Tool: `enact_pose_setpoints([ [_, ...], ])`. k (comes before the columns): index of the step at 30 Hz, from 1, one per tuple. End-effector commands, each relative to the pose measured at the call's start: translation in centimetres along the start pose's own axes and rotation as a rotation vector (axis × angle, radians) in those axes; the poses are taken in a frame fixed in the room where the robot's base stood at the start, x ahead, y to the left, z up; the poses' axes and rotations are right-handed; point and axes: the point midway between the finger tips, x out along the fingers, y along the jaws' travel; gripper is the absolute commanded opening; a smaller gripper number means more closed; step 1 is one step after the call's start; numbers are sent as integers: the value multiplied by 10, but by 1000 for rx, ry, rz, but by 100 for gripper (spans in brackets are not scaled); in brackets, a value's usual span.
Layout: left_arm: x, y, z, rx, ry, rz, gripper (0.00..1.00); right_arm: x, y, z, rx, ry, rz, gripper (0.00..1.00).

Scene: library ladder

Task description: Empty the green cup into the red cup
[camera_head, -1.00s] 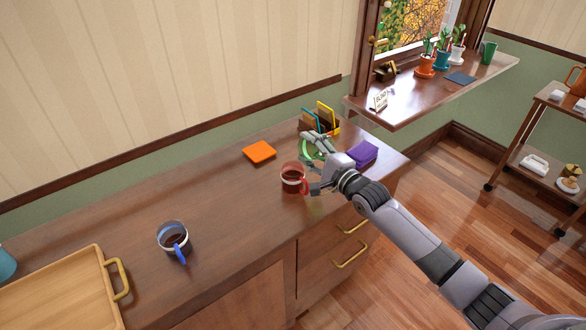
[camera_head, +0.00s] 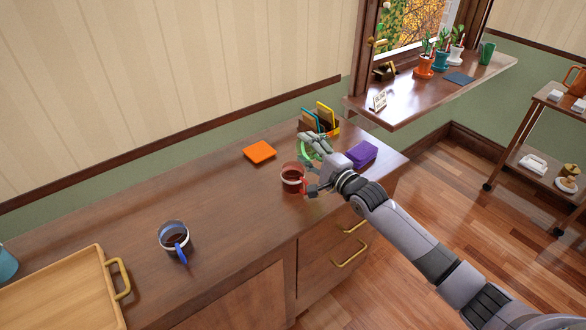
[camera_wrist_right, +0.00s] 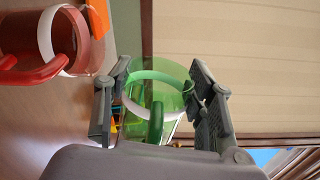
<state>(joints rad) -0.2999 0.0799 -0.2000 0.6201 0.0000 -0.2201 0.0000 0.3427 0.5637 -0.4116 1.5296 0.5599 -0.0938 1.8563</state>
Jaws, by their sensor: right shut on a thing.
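The see-through green cup (camera_wrist_right: 158,94) with a white band is between the fingers of my right gripper (camera_wrist_right: 155,88), which is shut on it. In the head view the right gripper (camera_head: 314,165) hides most of the green cup (camera_head: 303,150). In the wrist view its axis looks tilted against the red cup's; its contents cannot be made out. The red cup (camera_head: 292,178) with a white band stands upright on the counter just left of the gripper, its handle toward it. It also shows at the upper left of the wrist view (camera_wrist_right: 25,32). My left gripper is out of view.
A blue cup (camera_head: 174,238) and a wooden tray (camera_head: 60,300) are on the counter (camera_head: 220,205) at left. An orange pad (camera_head: 260,152), a purple block (camera_head: 361,154) and a small organizer (camera_head: 322,120) stand around the gripper. The counter between the blue and red cups is clear.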

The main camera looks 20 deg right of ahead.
Motion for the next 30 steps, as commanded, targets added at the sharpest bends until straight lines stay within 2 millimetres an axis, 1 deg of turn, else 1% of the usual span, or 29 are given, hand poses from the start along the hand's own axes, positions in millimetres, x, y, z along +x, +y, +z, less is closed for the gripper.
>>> enact_pose_setpoints([
  [30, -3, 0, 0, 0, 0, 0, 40, 2, -2, 1, -61, 2, -3, 17],
])
